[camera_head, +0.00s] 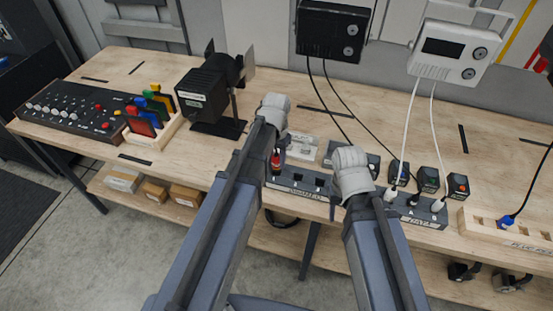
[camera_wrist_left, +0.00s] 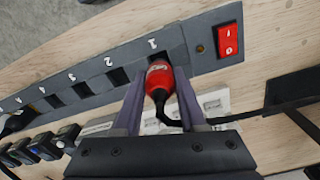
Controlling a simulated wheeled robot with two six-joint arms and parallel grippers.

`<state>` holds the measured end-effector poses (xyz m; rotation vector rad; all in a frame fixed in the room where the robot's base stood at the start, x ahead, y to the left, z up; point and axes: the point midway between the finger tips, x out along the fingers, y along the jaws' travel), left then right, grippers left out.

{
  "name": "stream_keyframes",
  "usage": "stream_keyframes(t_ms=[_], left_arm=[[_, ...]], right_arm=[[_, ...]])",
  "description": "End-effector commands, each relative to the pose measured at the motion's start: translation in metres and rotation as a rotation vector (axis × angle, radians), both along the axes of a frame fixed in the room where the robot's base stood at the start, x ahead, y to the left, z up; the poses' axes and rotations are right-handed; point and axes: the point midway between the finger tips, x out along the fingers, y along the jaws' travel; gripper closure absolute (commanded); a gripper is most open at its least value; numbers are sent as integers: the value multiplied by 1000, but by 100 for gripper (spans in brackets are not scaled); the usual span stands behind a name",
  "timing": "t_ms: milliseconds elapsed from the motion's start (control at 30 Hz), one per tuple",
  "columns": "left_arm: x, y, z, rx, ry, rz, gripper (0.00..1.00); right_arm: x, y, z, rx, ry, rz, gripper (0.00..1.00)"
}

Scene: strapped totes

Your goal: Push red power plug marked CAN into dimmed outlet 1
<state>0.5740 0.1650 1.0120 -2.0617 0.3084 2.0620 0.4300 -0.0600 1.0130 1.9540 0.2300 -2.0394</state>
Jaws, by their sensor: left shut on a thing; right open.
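The red power plug (camera_wrist_left: 159,78) is between the fingers of my left gripper (camera_wrist_left: 158,98), which is shut on it. It also shows as a small red spot in the head view (camera_head: 276,160). The plug's front end is at the outlet beside the numeral 1 on the dark power strip (camera_wrist_left: 95,70) and covers that outlet. I cannot tell how deep it sits. The strip also shows in the head view (camera_head: 298,178), below my left gripper (camera_head: 274,150).
The strip has a red rocker switch (camera_wrist_left: 229,42) and a small amber light. A second strip (camera_head: 425,212) with plugs and black adapters is to the right. A lamp-like black device (camera_head: 205,95) and a mixer panel (camera_head: 70,105) are at left. Cords hang from wall boxes.

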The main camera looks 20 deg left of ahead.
Motion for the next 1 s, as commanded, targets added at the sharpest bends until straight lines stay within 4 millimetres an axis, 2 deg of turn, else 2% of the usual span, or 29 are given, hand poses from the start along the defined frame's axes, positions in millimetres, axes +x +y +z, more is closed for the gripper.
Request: stream_keyframes(t_ms=[600, 1000], left_arm=[[0, 0, 0, 0, 0, 0, 100], [0, 0, -9, 0, 0, 0, 100]], right_arm=[[0, 0, 0, 0, 0, 0, 50], [0, 0, -9, 0, 0, 0, 50]])
